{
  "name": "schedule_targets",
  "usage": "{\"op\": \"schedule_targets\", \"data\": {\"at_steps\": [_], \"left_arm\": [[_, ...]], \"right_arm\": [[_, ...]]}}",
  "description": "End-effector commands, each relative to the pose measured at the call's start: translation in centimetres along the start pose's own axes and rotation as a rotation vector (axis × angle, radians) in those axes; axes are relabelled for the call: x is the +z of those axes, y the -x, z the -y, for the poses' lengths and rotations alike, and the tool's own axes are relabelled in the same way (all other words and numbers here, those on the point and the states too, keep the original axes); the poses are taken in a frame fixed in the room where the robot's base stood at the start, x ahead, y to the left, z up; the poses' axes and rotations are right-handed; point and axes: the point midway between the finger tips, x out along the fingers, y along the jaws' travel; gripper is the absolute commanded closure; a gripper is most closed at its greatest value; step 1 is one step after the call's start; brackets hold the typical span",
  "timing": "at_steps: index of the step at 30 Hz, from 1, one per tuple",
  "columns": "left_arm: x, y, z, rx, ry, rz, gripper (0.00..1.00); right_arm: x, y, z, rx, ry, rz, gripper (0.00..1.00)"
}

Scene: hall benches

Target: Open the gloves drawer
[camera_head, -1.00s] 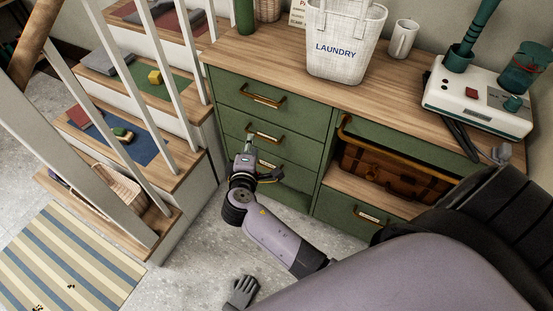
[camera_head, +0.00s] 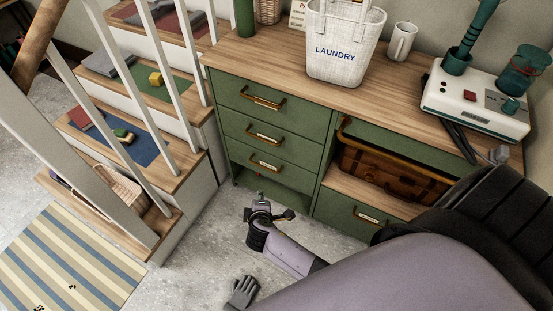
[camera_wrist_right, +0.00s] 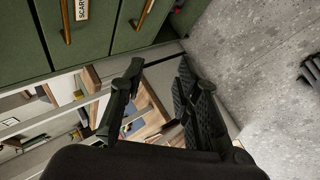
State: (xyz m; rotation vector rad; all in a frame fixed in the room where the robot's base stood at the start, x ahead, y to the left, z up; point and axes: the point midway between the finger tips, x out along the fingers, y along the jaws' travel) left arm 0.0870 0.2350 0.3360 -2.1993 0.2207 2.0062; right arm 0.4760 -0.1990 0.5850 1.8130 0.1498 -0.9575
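A green cabinet with a wooden top (camera_head: 225,48) has a left column of three drawers, top (camera_head: 270,110), middle (camera_head: 290,148) and lower (camera_head: 290,176), each with a brass handle and small label. All look shut. Labels are too small to read in the head view. In the right wrist view one label (camera_wrist_right: 82,10) reads "SCARV", cut off, beside a brass handle (camera_wrist_right: 66,22); another handle (camera_wrist_right: 146,14) is near it. My right gripper (camera_head: 260,198) is low in front of the column, apart from the handles. Its fingers (camera_wrist_right: 158,95) are open and empty.
Stairs with white balusters (camera_head: 150,128) stand left of the cabinet. Right are a shelf with a brown suitcase (camera_head: 385,175) and another drawer (camera_head: 345,212). A laundry bag (camera_head: 340,45) stands on top.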

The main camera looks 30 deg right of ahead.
Motion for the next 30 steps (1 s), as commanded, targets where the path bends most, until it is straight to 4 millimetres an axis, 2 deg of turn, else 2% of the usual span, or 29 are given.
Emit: {"op": "schedule_targets", "data": {"at_steps": [18,24,30], "left_arm": [[-0.1,0.6,0.0,0.0,0.0,0.0,0.6],[-0.1,0.7,0.0,0.0,0.0,0.0,0.6],[-0.1,0.8,0.0,0.0,0.0,0.0,0.6]], "right_arm": [[5.4,-0.6,11.0,-0.251,-0.107,0.022,0.7],[6.8,-0.4,13.4,-0.304,-0.141,0.034,0.7],[7.4,-0.3,14.3,-0.324,-0.156,0.038,0.7]]}}
